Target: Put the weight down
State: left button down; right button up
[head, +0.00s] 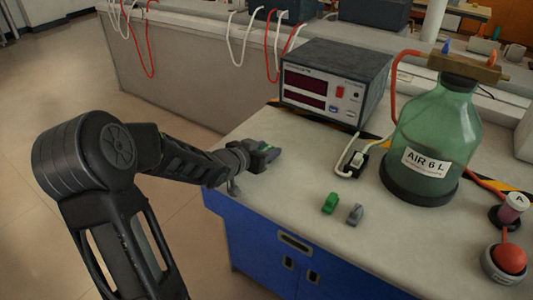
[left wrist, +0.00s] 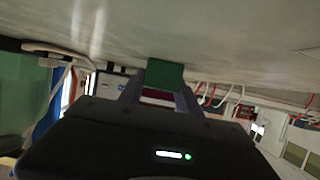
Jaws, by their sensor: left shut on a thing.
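My left gripper (head: 264,154) is low over the left end of the bench top, shut on a small green weight. In the left wrist view the green weight (left wrist: 165,73) sits between the fingertips, close to the pale bench surface; I cannot tell if it touches. In the head view the fingers hide most of it. Another green weight (head: 330,203) and a grey weight (head: 355,214) stand on the bench to the right, apart from the gripper. My right gripper is in neither view.
The bench top (head: 290,185) is bare around the gripper. A meter box (head: 333,82) stands behind, with a white plug and cable (head: 354,162) near it.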

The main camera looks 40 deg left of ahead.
aim_at(267, 149)
pick_arm(q)
jog(key=shift+r, duration=0.1)
dwell(0.3)
notch_tip(267, 149, up, 10)
jog(key=p, duration=0.4)
dwell(0.6)
